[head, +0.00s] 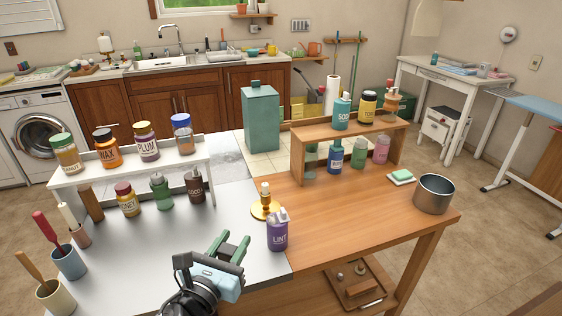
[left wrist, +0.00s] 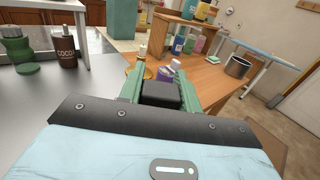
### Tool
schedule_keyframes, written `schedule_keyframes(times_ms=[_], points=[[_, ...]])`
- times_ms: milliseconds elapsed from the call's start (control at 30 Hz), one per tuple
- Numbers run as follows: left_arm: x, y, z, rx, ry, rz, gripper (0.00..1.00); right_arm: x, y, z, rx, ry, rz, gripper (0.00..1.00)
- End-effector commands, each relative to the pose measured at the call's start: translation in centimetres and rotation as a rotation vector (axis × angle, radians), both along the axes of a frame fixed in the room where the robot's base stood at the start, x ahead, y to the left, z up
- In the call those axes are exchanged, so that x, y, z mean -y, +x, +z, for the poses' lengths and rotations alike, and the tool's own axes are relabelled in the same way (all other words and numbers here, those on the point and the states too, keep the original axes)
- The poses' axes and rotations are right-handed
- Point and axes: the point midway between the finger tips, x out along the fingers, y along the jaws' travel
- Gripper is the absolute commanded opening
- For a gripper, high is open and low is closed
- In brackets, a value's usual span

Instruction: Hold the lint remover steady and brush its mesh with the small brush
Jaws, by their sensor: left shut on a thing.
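A purple bottle marked LINT (head: 278,236) with a pale top stands upright near the seam between grey and wooden tabletop. It also shows beyond the fingertips in the left wrist view (left wrist: 166,74). No small brush is clearly recognisable. My right gripper is not in view.
A brass candlestick (head: 265,208) stands just behind the LINT bottle. A white riser (head: 70,190) with jars is at the left, a wooden shelf (head: 299,165) with bottles at the back. A metal pot (head: 434,195) stands at the right. The front wooden tabletop is clear.

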Motion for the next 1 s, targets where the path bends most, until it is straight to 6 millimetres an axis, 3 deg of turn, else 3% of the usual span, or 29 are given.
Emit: schedule_keyframes(times_ms=[267, 500, 800, 1000], points=[[4.4, 5.5, 0.9, 0.001, 0.001, -0.125, 0.12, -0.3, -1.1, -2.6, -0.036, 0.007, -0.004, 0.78], [7.3, 9.7, 3.4, 0.002, 0.0, -0.211, 0.12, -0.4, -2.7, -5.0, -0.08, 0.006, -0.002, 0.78], [9.6, 14.0, 8.2, 0.004, 0.0, -0.276, 0.12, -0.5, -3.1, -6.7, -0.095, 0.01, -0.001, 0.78], [10.2, 15.3, 10.5, 0.002, 0.0, -0.291, 0.12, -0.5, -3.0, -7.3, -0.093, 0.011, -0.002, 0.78]])
